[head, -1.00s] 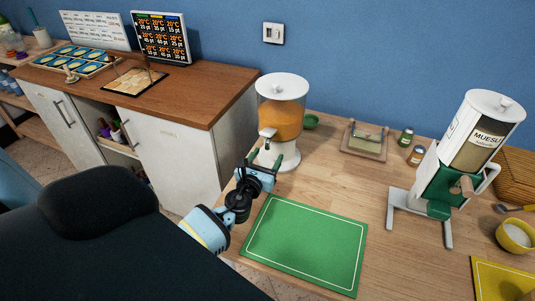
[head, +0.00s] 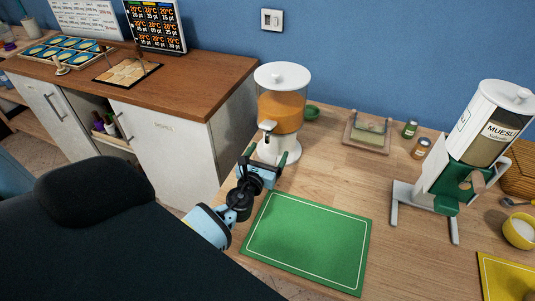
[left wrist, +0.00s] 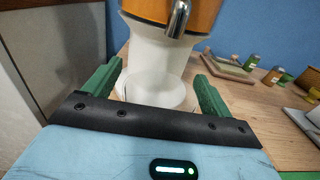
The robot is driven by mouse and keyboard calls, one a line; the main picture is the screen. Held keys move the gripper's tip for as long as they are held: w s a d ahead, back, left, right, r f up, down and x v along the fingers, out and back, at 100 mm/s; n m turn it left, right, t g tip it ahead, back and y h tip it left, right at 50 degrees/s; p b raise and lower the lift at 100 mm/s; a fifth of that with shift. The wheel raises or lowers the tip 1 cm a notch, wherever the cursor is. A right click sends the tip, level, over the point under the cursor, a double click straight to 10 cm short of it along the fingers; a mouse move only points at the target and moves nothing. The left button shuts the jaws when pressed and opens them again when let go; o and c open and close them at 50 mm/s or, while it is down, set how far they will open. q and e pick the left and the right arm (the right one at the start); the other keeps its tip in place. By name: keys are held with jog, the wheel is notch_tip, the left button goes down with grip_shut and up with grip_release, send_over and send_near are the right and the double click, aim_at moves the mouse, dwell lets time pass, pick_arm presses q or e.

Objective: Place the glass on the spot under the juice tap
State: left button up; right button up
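The juice dispenser (head: 281,112) is a clear tank of orange juice with a white lid on a white stand. Its metal tap (left wrist: 178,18) points down at the top of the left wrist view. My left gripper (head: 267,157) is at the foot of the stand, its green fingers spread on either side in front of it. In the left wrist view, faint clear edges show between the fingers (left wrist: 155,90), against the white base. They may be the glass, but I cannot tell for sure. No glass shows clearly elsewhere. My right gripper is out of view.
A green mat (head: 307,242) lies just right of my left arm. A muesli dispenser (head: 470,160) stands at the right, with a yellow bowl (head: 519,232) beside it. Small jars (head: 410,129) and a butter dish (head: 367,134) are at the back. The counter between is clear.

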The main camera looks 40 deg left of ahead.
pick_arm(q)
jog(key=shift+s+r, duration=0.1)
jog(key=shift+r, duration=0.15)
jog(key=v, duration=1.1)
jog(key=shift+f, duration=0.2)
jog(key=shift+s+r, duration=0.1)
jog(key=shift+s, duration=0.3)
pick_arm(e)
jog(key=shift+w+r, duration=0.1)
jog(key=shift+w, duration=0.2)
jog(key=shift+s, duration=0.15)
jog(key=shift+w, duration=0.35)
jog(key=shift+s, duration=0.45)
